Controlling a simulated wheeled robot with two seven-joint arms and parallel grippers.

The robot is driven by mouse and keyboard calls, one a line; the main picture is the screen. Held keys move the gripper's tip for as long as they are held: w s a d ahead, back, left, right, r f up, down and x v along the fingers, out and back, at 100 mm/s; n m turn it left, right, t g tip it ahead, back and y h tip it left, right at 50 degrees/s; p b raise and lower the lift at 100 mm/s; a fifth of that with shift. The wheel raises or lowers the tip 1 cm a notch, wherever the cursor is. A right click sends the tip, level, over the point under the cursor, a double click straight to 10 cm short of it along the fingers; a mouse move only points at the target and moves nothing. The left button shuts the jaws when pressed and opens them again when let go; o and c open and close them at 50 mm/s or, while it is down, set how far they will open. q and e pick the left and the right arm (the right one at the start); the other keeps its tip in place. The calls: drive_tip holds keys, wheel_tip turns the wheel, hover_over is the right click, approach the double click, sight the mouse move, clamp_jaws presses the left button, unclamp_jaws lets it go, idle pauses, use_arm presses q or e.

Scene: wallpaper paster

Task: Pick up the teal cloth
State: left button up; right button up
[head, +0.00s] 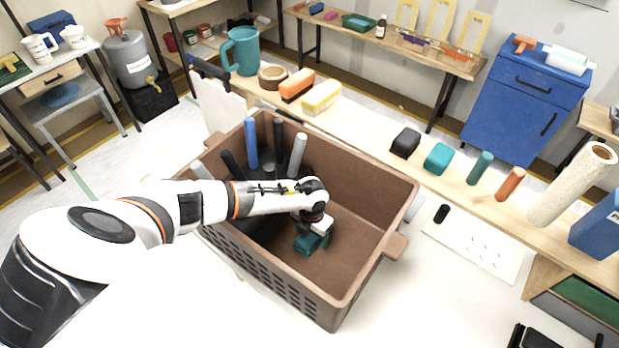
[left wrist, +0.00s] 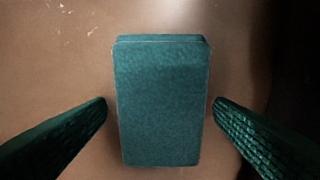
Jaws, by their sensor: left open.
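The teal cloth (left wrist: 160,105) is a folded, block-like pad lying on the brown floor of the crate. In the head view it shows as a teal patch (head: 306,244) low inside the crate, partly hidden by my left gripper (head: 316,236). My left gripper is open and reaches down into the crate. In the left wrist view its two dark green fingers stand on either side of the cloth, with a gap on both sides. My right gripper is not in view.
The brown crate (head: 345,292) has high walls around my left gripper. Several upright rolls, one blue (head: 251,142), stand in its far left part. The bench behind holds a teal mug (head: 243,52), an orange block (head: 297,85), a black block (head: 405,142) and another teal block (head: 439,158).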

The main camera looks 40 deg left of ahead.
use_arm(q)
drive_tip(key=shift+f, duration=0.35)
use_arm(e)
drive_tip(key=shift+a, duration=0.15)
use_arm(q)
drive_tip(key=shift+c, duration=0.2)
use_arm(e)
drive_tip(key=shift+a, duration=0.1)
use_arm(q)
drive_tip(key=c, duration=1)
drive_tip(key=shift+r, duration=0.1)
drive_tip(key=shift+r, duration=0.6)
wheel_tip(320, 180, up, 9)
drive_tip(key=shift+f+b, duration=0.15)
drive_tip(key=shift+b, duration=0.85)
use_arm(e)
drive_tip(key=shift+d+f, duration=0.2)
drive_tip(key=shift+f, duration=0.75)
